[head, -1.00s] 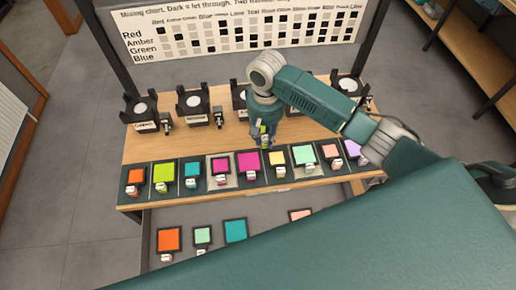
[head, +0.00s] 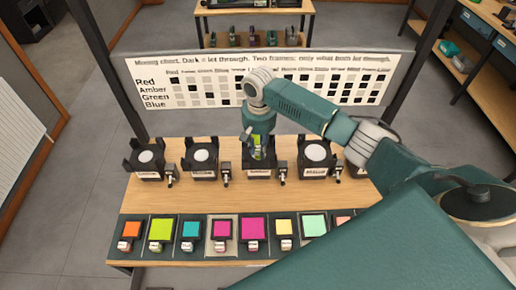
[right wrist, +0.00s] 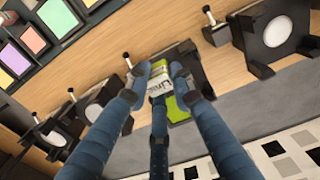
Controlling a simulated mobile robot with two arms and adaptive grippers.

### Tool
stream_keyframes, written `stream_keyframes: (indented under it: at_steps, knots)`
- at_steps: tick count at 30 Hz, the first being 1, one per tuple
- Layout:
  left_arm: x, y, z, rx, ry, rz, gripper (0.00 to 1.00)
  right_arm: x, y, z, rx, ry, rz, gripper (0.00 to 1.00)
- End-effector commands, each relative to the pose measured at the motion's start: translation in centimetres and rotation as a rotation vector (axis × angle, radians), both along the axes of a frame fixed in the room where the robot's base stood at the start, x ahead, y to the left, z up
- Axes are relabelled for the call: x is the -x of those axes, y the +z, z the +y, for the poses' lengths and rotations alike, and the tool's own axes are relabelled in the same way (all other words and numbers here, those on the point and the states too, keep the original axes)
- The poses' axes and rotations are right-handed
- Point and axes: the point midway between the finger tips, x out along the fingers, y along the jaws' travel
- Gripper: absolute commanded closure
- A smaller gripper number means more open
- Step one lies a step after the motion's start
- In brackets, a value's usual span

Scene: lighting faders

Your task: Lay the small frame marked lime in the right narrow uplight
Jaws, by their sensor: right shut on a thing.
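My right gripper (head: 258,143) is shut on the small lime frame (head: 258,154) by its tab, over the middle uplight of the row. In the right wrist view the fingers (right wrist: 158,80) close on a pale tab reading "Lime", with the lime pane (right wrist: 178,109) beyond it. The pane overlaps the dark holder of that uplight (right wrist: 186,62); I cannot tell if it touches. The uplight right of it (head: 314,154) shows a bare white lens. The far-right uplight (head: 358,158) is partly behind my arm. My left gripper is out of view.
Two more uplights (head: 146,158) (head: 200,158) stand on the left, lenses bare. Small posts stand beside the uplights. A front rack (head: 137,254) holds several coloured frames, including another lime one (head: 161,229). The mixing chart (head: 190,90) rises behind. Bare wood lies between rack and uplights.

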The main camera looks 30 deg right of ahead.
Motion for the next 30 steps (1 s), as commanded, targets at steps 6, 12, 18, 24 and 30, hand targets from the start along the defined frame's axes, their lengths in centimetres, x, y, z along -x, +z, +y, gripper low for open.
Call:
stream_keyframes:
  at_steps: [6,12,18,24,30]
  knots:
    - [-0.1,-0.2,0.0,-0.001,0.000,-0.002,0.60,0.1,-1.6,0.0,0.000,0.001,0.001,1.00]
    - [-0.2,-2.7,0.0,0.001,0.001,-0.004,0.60,0.0,-3.4,-0.1,0.002,0.001,-0.001,1.00]
    - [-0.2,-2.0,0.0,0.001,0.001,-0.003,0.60,0.1,-4.6,0.1,-0.001,0.000,0.002,1.00]
    - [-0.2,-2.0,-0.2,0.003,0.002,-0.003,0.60,0.0,-5.2,0.0,0.000,0.001,0.000,1.00]
    - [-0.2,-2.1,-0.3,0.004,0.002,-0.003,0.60,0.0,-5.2,0.0,0.000,0.001,0.000,1.00]
